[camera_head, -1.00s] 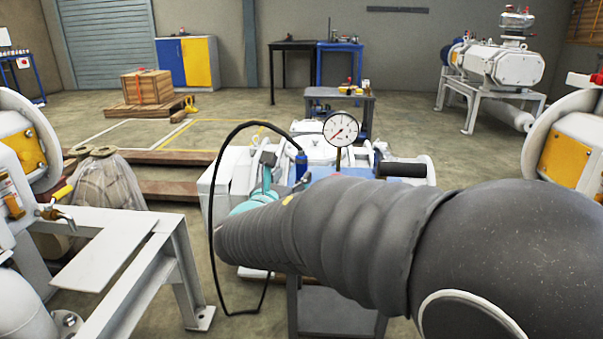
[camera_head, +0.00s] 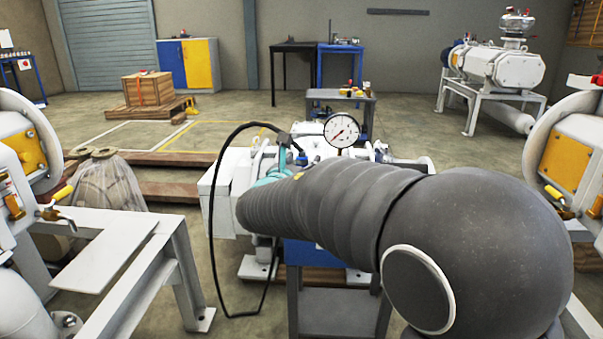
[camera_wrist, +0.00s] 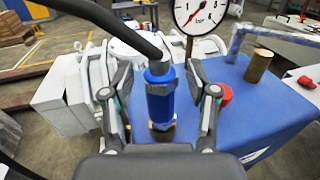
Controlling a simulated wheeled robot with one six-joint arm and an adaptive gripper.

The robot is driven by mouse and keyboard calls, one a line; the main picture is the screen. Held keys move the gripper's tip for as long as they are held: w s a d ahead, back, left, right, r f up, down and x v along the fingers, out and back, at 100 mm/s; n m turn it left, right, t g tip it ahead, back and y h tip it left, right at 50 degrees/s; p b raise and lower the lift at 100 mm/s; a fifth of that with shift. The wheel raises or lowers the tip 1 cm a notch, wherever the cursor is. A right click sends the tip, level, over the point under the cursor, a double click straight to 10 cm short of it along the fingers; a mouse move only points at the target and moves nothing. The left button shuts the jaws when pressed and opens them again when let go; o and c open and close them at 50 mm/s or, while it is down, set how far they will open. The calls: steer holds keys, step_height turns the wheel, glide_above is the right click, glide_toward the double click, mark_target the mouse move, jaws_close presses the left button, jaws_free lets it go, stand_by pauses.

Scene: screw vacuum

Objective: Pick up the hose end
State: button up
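The hose end is a blue cylindrical fitting (camera_wrist: 160,97) on a black hose (camera_wrist: 108,18). It stands upright above the blue surface (camera_wrist: 262,98) in the wrist view. My gripper (camera_wrist: 161,108) is open, with one finger on each side of the fitting. Gaps show between the fitting and both fingers. In the head view the black hose (camera_head: 212,225) loops down at the left.
A round pressure gauge (camera_head: 341,131) stands close to the right of the hose end. A brass cylinder (camera_wrist: 259,65) and a red part (camera_wrist: 222,94) are on the right in the wrist view. White machine parts (camera_wrist: 72,95) crowd the left.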

jaws_close()
steer(key=shift+r, duration=0.1)
